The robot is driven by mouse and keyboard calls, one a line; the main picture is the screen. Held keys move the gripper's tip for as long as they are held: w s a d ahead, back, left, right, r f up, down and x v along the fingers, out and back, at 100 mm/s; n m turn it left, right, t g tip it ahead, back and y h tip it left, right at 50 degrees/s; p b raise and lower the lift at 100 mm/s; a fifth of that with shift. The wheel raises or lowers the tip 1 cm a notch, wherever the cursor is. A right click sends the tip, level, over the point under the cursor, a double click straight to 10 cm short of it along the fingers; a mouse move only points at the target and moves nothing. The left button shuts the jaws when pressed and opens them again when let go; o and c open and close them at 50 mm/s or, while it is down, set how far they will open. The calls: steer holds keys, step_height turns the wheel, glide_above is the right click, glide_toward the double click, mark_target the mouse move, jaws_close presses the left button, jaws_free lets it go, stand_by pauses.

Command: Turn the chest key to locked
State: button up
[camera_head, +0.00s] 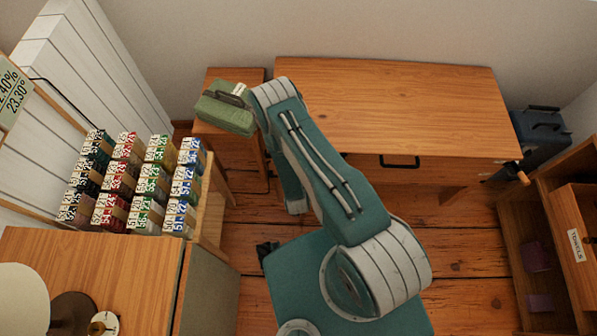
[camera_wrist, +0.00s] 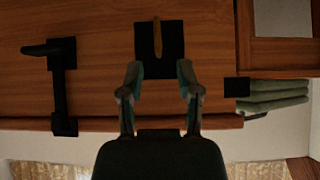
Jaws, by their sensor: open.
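In the wrist view, a narrow tan-brown key (camera_wrist: 157,40) stands out from a square black plate (camera_wrist: 145,42) on a wooden front (camera_wrist: 95,95). It lies nearly upright in the picture. My gripper (camera_wrist: 158,72) is open, its two fingers pointing at the plate, one on either side of the key's line. Nothing is held between them. I cannot tell whether the fingertips reach the key in depth. In the head view my arm hides the gripper, and I cannot make out the key there.
The head view shows a wooden desk (camera_head: 400,100), a green box (camera_head: 226,110) on a small stand, a rack of colored packets (camera_head: 130,185) and open shelving (camera_head: 560,210).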

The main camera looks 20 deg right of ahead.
steer(key=x, duration=0.6)
steer(key=shift+w+d+f, duration=0.15)
steer(key=shift+w, duration=0.05)
steer(key=shift+c, duration=0.3)
jaws_close()
